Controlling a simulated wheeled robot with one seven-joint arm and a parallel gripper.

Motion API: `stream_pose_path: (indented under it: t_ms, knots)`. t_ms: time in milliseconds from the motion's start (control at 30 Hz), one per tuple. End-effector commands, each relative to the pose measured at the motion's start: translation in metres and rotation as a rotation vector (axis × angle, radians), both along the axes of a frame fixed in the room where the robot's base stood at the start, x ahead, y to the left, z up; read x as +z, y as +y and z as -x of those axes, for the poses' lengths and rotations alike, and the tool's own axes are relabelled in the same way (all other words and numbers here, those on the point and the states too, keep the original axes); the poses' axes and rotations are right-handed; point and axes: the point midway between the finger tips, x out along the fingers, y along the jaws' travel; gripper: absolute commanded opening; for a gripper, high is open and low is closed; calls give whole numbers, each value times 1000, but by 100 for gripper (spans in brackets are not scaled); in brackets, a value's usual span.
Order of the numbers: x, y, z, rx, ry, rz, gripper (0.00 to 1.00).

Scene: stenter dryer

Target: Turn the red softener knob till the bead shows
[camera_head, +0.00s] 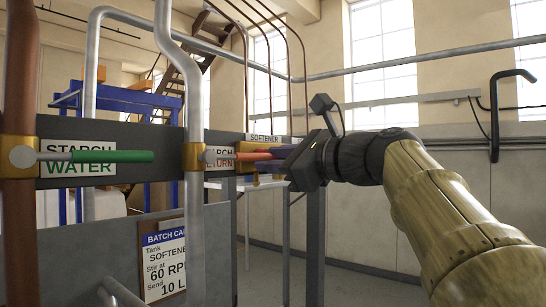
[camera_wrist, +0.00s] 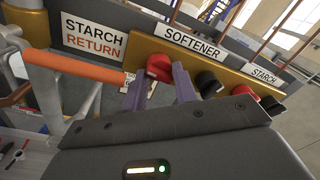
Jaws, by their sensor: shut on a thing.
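The red softener knob (camera_wrist: 158,66) is on the yellow panel strip (camera_wrist: 140,42), just below the SOFTENER label (camera_wrist: 190,41) in the wrist view. My gripper (camera_wrist: 161,79) has its two purple-grey fingers shut on this knob, one at each side. In the head view my gripper (camera_head: 283,154) reaches left to the far end of the panel, under the SOFTENER sign (camera_head: 266,138). The knob is hidden there behind the gripper and the panel fittings. I cannot make out a bead in either view.
A black knob (camera_wrist: 209,83) stands close right of the fingers; another red knob (camera_wrist: 253,92) is by the STARCH label. An orange lever (camera_wrist: 75,66) lies left. In the head view, a grey pipe (camera_head: 194,230) and green handle (camera_head: 115,156) stand nearer.

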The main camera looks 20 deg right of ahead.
Motion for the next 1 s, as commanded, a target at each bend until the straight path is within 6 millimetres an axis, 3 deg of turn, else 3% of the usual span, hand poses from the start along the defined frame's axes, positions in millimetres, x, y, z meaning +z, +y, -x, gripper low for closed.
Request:
stream_pose_path:
  t_ms: [533,567,667,1000]
  knots:
    - [0,1,0,1,22,-29,6]
    - [0,1,0,2,21,-29,32]
    - [0,1,0,1,20,-29,49]
    - [1,-1,3,-1,18,-29,49]
